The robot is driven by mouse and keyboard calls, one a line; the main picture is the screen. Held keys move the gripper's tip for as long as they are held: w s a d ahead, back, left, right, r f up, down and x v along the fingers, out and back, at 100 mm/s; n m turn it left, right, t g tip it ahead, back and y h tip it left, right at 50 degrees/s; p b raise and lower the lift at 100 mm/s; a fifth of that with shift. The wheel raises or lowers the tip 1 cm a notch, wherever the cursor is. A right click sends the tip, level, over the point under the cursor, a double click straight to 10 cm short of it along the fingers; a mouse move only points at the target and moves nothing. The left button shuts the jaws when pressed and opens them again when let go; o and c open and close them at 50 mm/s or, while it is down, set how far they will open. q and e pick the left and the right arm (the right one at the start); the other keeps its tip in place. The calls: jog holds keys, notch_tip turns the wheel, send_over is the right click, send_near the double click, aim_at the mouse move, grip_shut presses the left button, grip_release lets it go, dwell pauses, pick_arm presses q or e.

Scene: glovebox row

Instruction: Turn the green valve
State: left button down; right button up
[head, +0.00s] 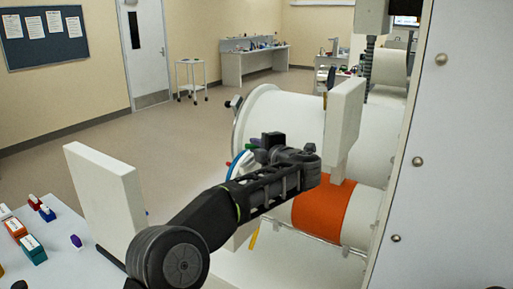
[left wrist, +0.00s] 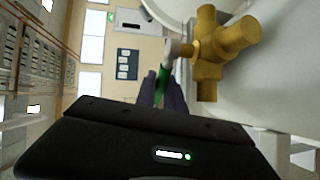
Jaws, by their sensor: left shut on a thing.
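In the left wrist view, the green valve handle (left wrist: 163,78) is a narrow lever that runs down from a pale hub beside a brass-coloured valve body (left wrist: 208,62). The dark fingers of my left gripper (left wrist: 164,92) are shut on the lever, one on each side. Its lower part is hidden between the fingers and behind the gripper's body. My right gripper is in neither view.
A white cylinder (head: 285,110) and a smaller one with an orange band (head: 322,207) stick out from the glovebox wall (head: 455,150). A white table (head: 55,262) with small coloured boxes is at the lower left. Open floor (head: 150,150) lies beyond.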

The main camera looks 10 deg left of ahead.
pick_arm(q)
jog(key=shift+s+f, duration=0.1)
jog(key=shift+f, duration=0.05)
dwell(0.3)
jog(key=c, duration=1.4)
grip_release()
jog(key=shift+c, duration=0.2)
